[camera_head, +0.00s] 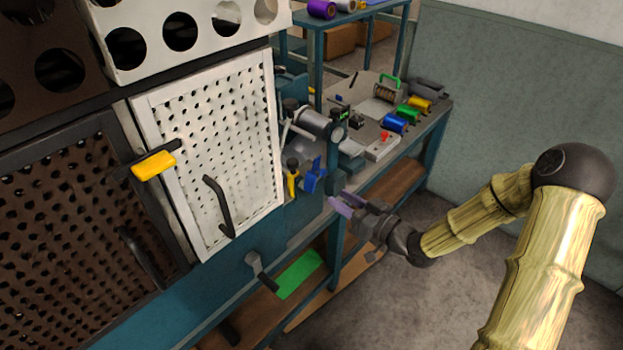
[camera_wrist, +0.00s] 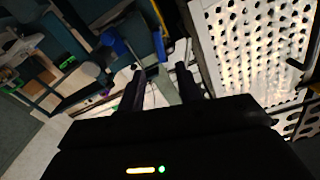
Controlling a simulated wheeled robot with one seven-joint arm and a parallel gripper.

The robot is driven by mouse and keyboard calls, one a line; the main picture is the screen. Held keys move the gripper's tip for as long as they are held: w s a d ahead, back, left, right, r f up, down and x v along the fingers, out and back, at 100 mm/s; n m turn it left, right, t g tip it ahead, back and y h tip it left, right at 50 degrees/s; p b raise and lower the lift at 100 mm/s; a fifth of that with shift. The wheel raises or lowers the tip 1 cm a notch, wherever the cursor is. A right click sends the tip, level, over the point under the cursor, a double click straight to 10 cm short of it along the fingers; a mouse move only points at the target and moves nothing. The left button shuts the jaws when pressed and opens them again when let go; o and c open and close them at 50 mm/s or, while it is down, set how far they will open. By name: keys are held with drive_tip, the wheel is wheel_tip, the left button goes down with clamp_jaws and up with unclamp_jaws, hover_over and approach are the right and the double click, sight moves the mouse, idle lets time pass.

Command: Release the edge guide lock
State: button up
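No part is labelled as the edge guide lock, so I cannot tell which one it is. A blue winged part (camera_head: 314,176) and a yellow lever-like part (camera_head: 293,181) sit at the machine's front corner, right of the white perforated door. In the wrist view, a blue piece (camera_wrist: 116,44) and a thin yellow strip (camera_wrist: 159,14) lie beyond the fingers. My gripper (camera_head: 338,205) is just right of and below the blue part, apart from it. Its two fingers are spread with a gap and nothing held, also in the wrist view (camera_wrist: 161,72).
The white perforated door (camera_head: 215,150) has a black handle (camera_head: 218,207) and stands left of my gripper. A yellow-handled latch (camera_head: 154,165) is farther left. A bench (camera_head: 385,110) with coloured foil rolls stands behind. Open floor (camera_head: 440,280) lies at right.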

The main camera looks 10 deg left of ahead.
sight(315, 183)
drive_tip(key=p+x, duration=0.1)
drive_tip(key=x, duration=0.9)
drive_tip(key=shift+w+a, duration=0.2)
drive_tip(key=shift+a, duration=0.1)
clamp_jaws()
